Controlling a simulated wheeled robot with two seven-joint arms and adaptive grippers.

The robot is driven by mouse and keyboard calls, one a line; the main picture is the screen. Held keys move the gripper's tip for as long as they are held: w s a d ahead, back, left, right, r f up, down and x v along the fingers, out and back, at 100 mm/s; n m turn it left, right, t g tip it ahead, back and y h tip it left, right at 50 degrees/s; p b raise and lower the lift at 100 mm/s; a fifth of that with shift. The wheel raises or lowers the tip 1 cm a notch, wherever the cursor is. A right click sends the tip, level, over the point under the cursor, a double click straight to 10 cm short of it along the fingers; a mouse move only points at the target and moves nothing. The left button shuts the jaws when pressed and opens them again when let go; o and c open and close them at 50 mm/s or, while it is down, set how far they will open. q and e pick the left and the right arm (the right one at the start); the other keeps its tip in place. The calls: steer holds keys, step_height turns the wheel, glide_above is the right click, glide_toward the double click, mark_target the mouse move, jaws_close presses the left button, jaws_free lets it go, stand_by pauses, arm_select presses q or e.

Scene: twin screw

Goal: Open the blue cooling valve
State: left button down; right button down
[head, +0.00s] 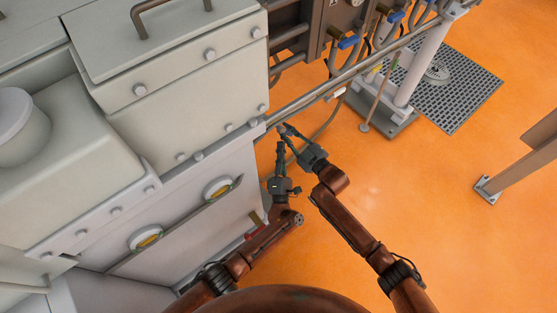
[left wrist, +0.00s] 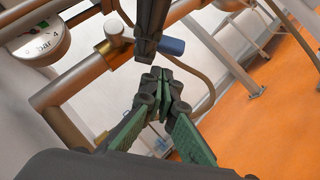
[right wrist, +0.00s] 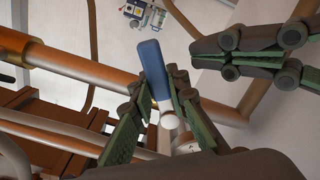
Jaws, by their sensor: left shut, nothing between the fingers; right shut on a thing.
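The blue valve handle (right wrist: 152,68) stands between the fingers of my right gripper (right wrist: 157,86) in the right wrist view, and that gripper is shut on it. In the left wrist view the handle's blue end (left wrist: 172,46) sticks out beside my right gripper's dark fingers, on a metal pipe. My left gripper (left wrist: 163,84) is shut and empty, just short of the handle and my right gripper. In the head view my left gripper (head: 281,146) and right gripper (head: 285,131) are close together at the machine's corner; the handle is mostly hidden there.
A round pressure gauge (left wrist: 40,38) sits left of the valve in the left wrist view. The grey machine (head: 190,190) stands close to my left arm. More blue handles (head: 348,42) are on pipework at the back.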

arm_select(q)
steer(key=shift+w+d+r, duration=0.55)
steer(key=shift+d+r, duration=0.15)
steer(key=shift+d, duration=0.05)
steer(key=shift+w+d+r, duration=0.3)
steer(key=shift+d+r, duration=0.15)
steer(key=shift+d, duration=0.1)
arm_select(e)
steer(key=c, duration=2)
jaws_free()
steer(key=shift+f, duration=0.1)
arm_select(q)
steer(key=shift+d, duration=0.1)
arm_select(e)
steer(key=shift+o, duration=0.8)
steer(key=shift+d+f, duration=0.1)
